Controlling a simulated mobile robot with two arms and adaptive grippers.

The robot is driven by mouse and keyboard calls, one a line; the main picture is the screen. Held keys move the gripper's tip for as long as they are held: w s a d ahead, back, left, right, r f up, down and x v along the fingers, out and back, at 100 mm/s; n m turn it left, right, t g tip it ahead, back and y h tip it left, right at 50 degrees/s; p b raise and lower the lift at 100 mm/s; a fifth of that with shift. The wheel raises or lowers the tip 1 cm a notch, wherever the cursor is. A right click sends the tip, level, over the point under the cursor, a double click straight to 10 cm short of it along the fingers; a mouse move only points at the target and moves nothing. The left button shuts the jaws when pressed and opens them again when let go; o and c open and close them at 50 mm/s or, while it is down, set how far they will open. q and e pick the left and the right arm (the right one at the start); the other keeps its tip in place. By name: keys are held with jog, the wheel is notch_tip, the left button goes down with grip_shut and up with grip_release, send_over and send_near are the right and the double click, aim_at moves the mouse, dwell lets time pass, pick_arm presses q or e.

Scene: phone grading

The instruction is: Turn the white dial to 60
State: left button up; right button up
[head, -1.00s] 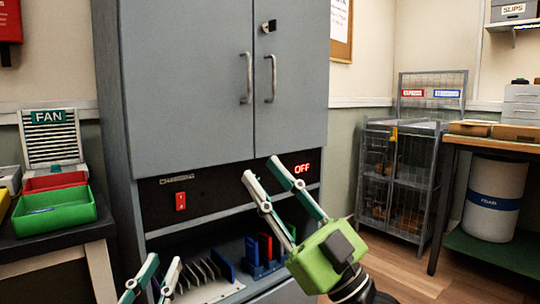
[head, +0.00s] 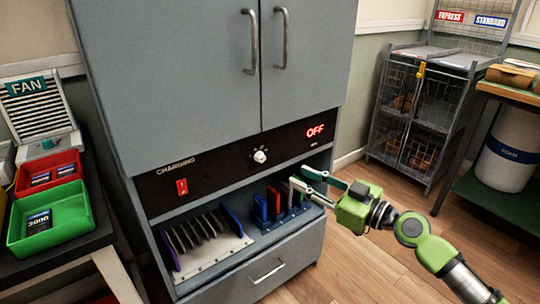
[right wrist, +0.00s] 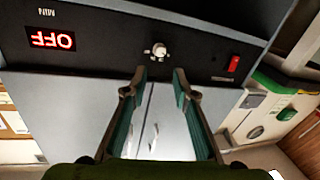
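The white dial (head: 260,156) is a small round knob on the black charging panel (head: 218,171) of the grey cabinet. It also shows in the right wrist view (right wrist: 158,51), where the panel appears upside down. My right gripper (head: 297,176) is open and empty, below and to the right of the dial in the head view. In the right wrist view its two fingertips (right wrist: 160,73) are spread apart and line up roughly with the dial, without visible contact. The red display (head: 315,131) reads OFF. The marks around the dial are too small to read. My left gripper is out of view.
A red switch (head: 182,187) sits left on the panel. Below it, an open shelf holds a white rack (head: 212,267) and blue and red upright pieces (head: 268,204). Left are a green bin (head: 75,215) and a red bin (head: 36,163). A wire cage (head: 425,105) stands right.

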aim_at(264, 159)
jog(key=x, duration=1.2)
jog(key=shift+d+p, duration=0.1)
jog(key=shift+p, duration=0.3)
jog(key=shift+r, duration=0.1)
grip_shut()
